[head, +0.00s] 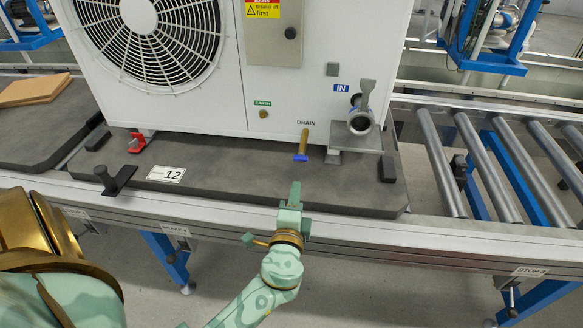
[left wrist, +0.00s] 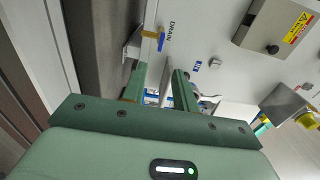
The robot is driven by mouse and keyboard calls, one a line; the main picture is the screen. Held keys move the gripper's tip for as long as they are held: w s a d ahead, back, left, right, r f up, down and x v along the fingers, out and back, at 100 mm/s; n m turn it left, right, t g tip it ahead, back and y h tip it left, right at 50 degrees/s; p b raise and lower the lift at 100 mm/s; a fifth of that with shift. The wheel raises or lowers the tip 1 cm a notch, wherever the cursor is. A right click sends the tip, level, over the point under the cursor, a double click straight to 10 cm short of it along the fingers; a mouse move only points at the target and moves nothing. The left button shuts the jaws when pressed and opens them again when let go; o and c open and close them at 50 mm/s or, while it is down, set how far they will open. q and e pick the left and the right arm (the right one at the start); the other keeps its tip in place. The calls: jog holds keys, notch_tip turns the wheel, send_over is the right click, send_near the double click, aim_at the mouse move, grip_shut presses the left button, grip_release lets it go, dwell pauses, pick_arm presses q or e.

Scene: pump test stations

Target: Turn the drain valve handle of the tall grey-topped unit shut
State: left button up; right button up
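The white unit (head: 225,90) stands on a dark grey pallet, its top outside the head view. Its drain valve (head: 304,140) is a brass stub low on the front under the word DRAIN. A blue handle (head: 300,158) sits crosswise at the stub's outer end. The valve (left wrist: 151,34) and blue handle (left wrist: 162,42) also show in the left wrist view, beyond the fingertips. My left gripper (head: 292,196) is in front of the pallet edge, short of the handle and apart from it. In the left wrist view its fingers (left wrist: 158,76) are spread, with nothing held. My right gripper is not in view.
A grey pipe valve (head: 361,118) marked IN projects right of the drain. A black clamp (head: 116,180) and a label (head: 166,174) reading 12 are on the pallet (head: 230,185) at left. Rollers (head: 480,165) run to the right.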

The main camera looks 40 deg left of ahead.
pick_arm(q)
jog(key=shift+v, duration=2.2)
